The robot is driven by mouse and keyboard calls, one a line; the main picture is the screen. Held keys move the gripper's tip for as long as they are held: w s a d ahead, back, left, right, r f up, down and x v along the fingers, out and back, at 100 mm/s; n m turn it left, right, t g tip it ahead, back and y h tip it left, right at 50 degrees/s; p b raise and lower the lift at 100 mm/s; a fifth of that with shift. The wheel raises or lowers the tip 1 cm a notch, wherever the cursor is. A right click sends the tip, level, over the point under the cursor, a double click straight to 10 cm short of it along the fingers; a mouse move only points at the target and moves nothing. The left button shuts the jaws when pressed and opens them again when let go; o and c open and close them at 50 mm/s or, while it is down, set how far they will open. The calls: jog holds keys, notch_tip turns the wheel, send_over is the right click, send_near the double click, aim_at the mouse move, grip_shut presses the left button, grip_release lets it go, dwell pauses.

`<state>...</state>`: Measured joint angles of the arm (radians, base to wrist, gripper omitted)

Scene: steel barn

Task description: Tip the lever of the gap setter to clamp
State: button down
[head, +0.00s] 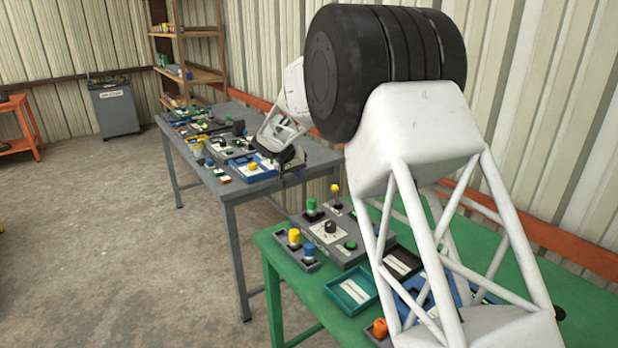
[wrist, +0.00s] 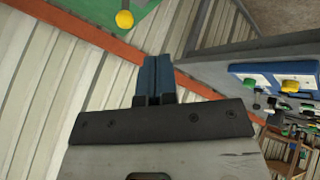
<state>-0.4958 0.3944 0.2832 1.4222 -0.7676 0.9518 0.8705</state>
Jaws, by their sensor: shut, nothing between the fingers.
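A grey control box (head: 340,232) stands on the green table, with a dark dial on a white plate, green knobs and an upright lever topped by a yellow ball (head: 335,188). A yellow ball also shows over green in the wrist view (wrist: 124,19). Labels are too small to read, so I cannot tell for sure which device is the gap setter or which way clamp lies. My gripper (head: 284,180) is by the near end of the grey table, apart from the box. Its blue fingers (wrist: 160,72) are together and empty in the wrist view.
The green table (head: 590,310) also holds a teal tray (head: 352,290), a dark tray (head: 402,263) and an orange knob (head: 380,328). The grey table (head: 235,190) is crowded with devices. The ribbed wall (head: 560,120) runs behind both. My arm hides part of the green table.

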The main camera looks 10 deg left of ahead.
aim_at(336, 194)
jog(key=x, duration=0.3)
jog(key=d+x, duration=0.1)
jog(key=x, duration=0.6)
jog(key=shift+d+r, duration=0.2)
jog(key=shift+r, duration=0.05)
jog(key=shift+w+d, duration=0.25)
jog(key=shift+d, duration=0.85)
